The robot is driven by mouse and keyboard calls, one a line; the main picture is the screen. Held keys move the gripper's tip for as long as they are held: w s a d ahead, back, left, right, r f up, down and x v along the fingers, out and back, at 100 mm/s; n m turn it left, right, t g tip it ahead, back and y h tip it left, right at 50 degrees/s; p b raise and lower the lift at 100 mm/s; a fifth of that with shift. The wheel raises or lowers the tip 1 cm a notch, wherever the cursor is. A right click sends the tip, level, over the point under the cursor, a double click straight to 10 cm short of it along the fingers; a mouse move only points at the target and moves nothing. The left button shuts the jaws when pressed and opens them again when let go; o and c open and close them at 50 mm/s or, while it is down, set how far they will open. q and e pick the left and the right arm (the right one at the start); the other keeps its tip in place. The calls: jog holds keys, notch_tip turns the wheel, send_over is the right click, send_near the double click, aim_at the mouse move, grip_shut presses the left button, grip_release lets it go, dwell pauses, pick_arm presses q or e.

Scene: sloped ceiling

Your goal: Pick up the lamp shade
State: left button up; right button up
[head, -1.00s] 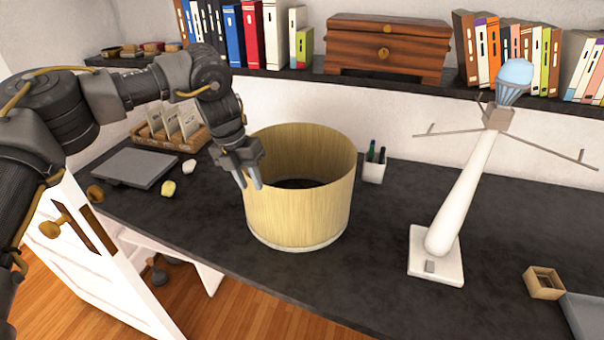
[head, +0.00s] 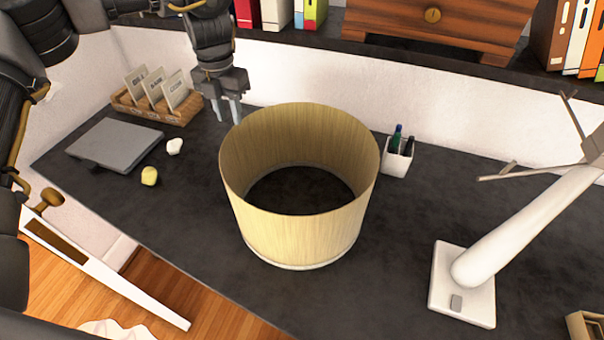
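The lamp shade (head: 300,235) is a wide, pale yellow wood-grain drum, open at the top. It stands upright on the dark desk in the middle of the head view. My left gripper (head: 227,118) points down at the shade's back-left rim, at about rim height. Its two grey fingers are apart with nothing between them. One fingertip is very close to the rim; I cannot tell whether it touches. The white lamp stand (head: 520,235), with no shade on it, is on the right, its top cut off by the frame. My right gripper is not in view.
A pen cup (head: 397,160) stands behind the shade to the right. A card rack (head: 158,103), a grey flat slab (head: 115,145) and two small lumps lie to the left. A shelf with a wooden chest (head: 440,30) and books overhangs the back. The desk (head: 395,250) is clear between shade and lamp.

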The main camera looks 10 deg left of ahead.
aim_at(232, 130)
pick_arm(q)
notch_tip(232, 130, down, 6)
jog(key=shift+a+r, duration=0.1)
jog(key=shift+r, duration=0.15)
jog(key=f+p, duration=0.1)
jog(key=f, duration=0.1)
jog(key=f+p, duration=0.2)
jog(key=f, duration=0.1)
jog(key=shift+s+a, duration=0.15)
jog(key=shift+a, duration=0.05)
jog(key=shift+s+r, duration=0.15)
jog(key=shift+c, duration=0.6)
grip_shut()
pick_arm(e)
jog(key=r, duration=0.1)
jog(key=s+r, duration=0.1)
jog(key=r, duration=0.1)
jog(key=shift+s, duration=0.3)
